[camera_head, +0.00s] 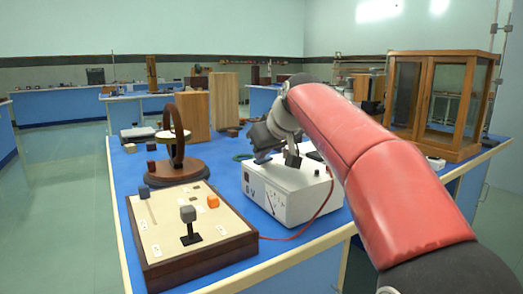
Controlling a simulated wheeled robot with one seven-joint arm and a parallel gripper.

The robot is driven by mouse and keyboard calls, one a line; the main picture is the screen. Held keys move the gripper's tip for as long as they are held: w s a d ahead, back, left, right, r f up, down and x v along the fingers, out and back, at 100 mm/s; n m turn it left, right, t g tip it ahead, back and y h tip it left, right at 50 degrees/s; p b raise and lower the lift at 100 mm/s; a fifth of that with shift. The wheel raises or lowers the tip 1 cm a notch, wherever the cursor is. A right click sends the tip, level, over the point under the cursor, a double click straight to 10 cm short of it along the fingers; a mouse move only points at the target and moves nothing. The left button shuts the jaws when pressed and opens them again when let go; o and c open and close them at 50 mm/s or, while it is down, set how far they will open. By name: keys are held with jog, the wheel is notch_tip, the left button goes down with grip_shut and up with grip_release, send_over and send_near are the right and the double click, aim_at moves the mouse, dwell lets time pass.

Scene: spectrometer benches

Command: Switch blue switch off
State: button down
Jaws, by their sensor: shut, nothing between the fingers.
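A control board (165,245) with a beige top and dark wooden sides lies on the blue bench top at the front left. A dark blue switch knob (144,191) is near its far left corner, at the far end of a thin line, perhaps a slot. A grey knob (188,213) stands on a black lever near the middle. An orange knob (213,201) sits to its right. My gripper (265,157) is shut and empty, to the right of the board, over or beside a white instrument box. Its fingertips are small and hard to make out.
The white instrument box (285,200) has a red cable running toward the board. A wooden ring on a round base (175,170) stands behind the board. Wooden blocks (224,100) and a glass-fronted cabinet (435,105) stand farther back. Open air lies above the board.

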jog(key=shift+w+d+f, duration=0.3)
jog(key=shift+d+f, duration=0.15)
jog(key=shift+f, duration=0.05)
jog(key=shift+r+p, duration=0.45)
jog(key=shift+p, duration=0.1)
jog(key=r+p, duration=0.2)
jog(key=r, duration=0.1)
jog(key=a+r+p, duration=0.1)
jog(key=r+p, duration=0.1)
jog(key=shift+s, duration=0.35)
jog(key=s+v, duration=0.1)
jog(key=v, duration=0.8)
jog(key=s+d+f+m+h, duration=0.1)
jog(key=s+d+f, duration=0.3)
jog(key=s+f, duration=0.5)
jog(key=s+d+f+m+g+h, duration=0.1)
jog(key=s+d+f+m+h, duration=0.1)
jog(key=s+d+f, duration=0.3)
jog(key=s+d+f+m+g+h, duration=0.1)
jog(key=s+d+f+m, duration=0.3)
jog(key=s+f, duration=0.8)
notch_tip(320, 180, down, 5)
jog(key=shift+s+d+r+h+b, duration=0.1)
jog(key=shift+s+d+h+b, duration=0.3)
jog(key=shift+d, duration=0.05)
